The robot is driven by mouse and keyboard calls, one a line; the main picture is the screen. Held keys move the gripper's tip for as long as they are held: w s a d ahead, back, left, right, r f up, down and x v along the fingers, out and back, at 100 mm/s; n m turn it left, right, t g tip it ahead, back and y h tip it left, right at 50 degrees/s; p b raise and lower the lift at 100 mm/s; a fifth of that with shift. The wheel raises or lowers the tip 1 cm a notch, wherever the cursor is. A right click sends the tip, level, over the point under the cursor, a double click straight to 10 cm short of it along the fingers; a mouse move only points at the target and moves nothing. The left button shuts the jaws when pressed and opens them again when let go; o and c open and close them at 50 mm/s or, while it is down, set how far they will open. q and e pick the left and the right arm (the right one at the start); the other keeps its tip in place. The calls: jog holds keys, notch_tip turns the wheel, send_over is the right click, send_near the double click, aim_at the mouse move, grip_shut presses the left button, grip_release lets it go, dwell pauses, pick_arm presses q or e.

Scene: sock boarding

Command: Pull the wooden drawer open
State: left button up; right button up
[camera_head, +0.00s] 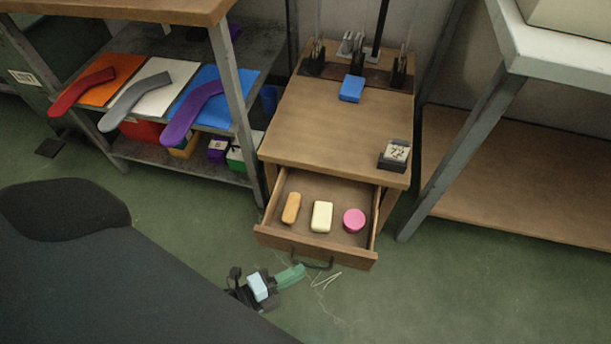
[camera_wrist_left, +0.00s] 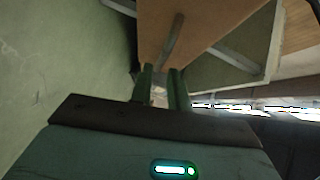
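The wooden drawer (camera_head: 272,240) is pulled well out of the wooden cabinet (camera_head: 320,130), and its inside shows. Its dark bar handle (camera_head: 320,265) is on the front panel. My left gripper (camera_head: 301,269) is low in front of the drawer, at the handle's left end. In the left wrist view, its two green fingers (camera_wrist_left: 162,72) stand a small gap apart, and the handle (camera_wrist_left: 172,38) runs away from their tips along the drawer front (camera_wrist_left: 205,22). I cannot tell whether they grip it. My right gripper is not in view.
An orange-brown bar (camera_head: 291,208), a cream bar (camera_head: 321,216) and a pink round piece (camera_head: 354,220) lie in the drawer. A blue block (camera_head: 352,88) and a dark box (camera_head: 395,154) sit on the cabinet top. A shelf unit (camera_head: 236,97) stands left. Green floor is clear in front.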

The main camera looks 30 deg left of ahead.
pick_arm(q)
jog(key=v, duration=0.2)
jog(key=shift+s+a, duration=0.2)
jog(key=shift+s, duration=0.1)
jog(key=shift+s, duration=0.1)
dwell(0.3)
